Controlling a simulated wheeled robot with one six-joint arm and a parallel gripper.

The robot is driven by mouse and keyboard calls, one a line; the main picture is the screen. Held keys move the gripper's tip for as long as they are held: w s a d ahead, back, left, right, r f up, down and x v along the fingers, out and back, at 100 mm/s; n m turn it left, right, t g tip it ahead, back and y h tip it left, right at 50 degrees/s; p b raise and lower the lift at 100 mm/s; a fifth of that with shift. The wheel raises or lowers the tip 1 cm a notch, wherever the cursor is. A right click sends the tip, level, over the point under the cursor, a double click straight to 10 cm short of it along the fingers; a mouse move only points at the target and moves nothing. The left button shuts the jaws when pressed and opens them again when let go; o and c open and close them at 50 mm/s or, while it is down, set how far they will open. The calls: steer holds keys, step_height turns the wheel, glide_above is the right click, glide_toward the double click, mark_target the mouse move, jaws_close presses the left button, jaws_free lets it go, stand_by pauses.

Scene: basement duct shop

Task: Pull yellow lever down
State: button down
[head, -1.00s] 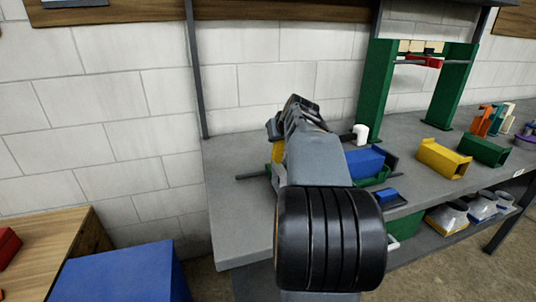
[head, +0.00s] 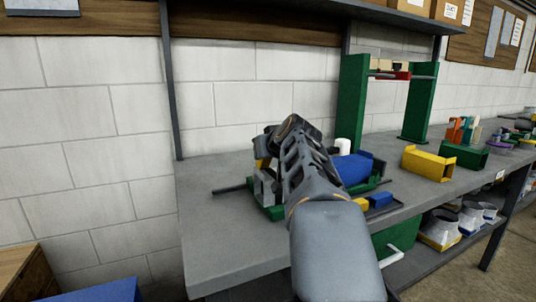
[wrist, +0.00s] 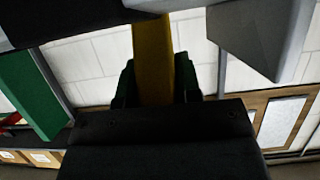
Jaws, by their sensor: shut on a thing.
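The yellow lever (wrist: 153,55) shows in the wrist view as a yellow bar running between the two dark fingers of my gripper (wrist: 155,86), which is shut on it. In the head view only a small yellow part of the lever (head: 262,163) shows to the left of my gripper (head: 266,144). My wrist and forearm hide the rest of it. The lever stands at a device with a green base (head: 273,212) on the grey bench, with a grey rod (head: 230,189) sticking out left.
A blue block (head: 354,167) and a white cylinder (head: 343,146) stand just right of my wrist. A green frame (head: 352,105) with a red part rises behind. A yellow channel piece (head: 428,164) lies farther right on the bench (head: 215,225). The bench's left end is clear.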

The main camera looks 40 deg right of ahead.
steer(key=c, duration=0.8)
jaws_free()
steer(key=shift+s, duration=0.1)
steer(key=p+v, duration=0.1)
steer(key=v, duration=1.2)
steer(key=shift+s+a+r, duration=0.15)
steer(key=shift+s+r, duration=0.05)
steer(key=shift+s, duration=0.15)
